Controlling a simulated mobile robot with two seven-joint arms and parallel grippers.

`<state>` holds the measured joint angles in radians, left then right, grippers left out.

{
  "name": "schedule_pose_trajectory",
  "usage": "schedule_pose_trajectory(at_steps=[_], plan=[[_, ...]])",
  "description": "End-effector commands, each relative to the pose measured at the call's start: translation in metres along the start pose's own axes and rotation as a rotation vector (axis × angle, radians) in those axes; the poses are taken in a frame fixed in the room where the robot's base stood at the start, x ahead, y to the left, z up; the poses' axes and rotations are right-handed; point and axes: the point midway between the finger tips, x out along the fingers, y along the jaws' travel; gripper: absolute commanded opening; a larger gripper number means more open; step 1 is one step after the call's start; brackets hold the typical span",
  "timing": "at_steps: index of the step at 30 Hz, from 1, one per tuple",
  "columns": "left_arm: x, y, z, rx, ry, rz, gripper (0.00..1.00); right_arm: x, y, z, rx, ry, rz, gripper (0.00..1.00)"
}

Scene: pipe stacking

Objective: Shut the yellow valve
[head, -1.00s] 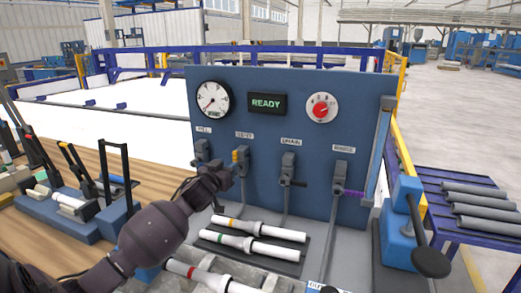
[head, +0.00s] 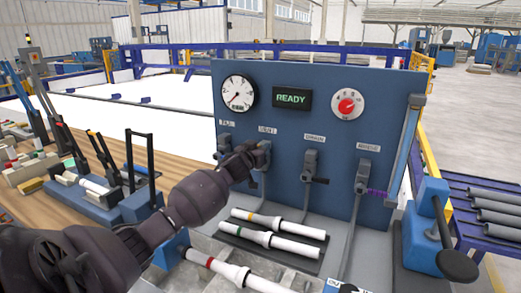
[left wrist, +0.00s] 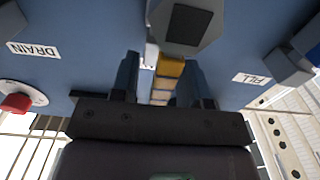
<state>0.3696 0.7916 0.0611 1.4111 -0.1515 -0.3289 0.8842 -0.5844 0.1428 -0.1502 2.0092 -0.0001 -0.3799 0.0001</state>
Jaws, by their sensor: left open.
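The yellow valve is the one under the second label from the left on the blue panel. In the left wrist view, its yellow-banded handle (left wrist: 169,68) lies between my two fingers, below the grey valve body (left wrist: 185,22). My left gripper (head: 262,153) is at this valve in the head view and hides most of it. In the left wrist view, the fingers of my left gripper (left wrist: 160,75) are open, one on each side of the handle, with gaps showing. Whether a finger touches the handle is unclear. My right gripper is not in view.
The blue panel (head: 275,130) carries a gauge (head: 237,93), a READY display (head: 291,99) and a red knob (head: 347,105). The drain valve (head: 311,165) and another valve (head: 366,175) are to the right. White pipes (head: 278,223) lie below.

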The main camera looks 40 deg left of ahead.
Motion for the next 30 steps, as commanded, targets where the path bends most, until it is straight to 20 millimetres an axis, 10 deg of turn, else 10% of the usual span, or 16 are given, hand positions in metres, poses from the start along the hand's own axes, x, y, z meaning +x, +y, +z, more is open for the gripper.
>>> schedule_pose_trajectory(at_steps=[11,20,30], plan=[[0.0054,0.0002,-0.0001,0.0,0.0,0.0,0.41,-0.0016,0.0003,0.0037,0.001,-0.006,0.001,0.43],[0.0052,0.0002,0.0,0.0,0.0,0.0,0.0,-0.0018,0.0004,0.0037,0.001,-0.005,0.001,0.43],[0.0051,0.0008,-0.0001,0.007,0.0,0.0,0.0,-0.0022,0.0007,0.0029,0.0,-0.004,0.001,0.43]])
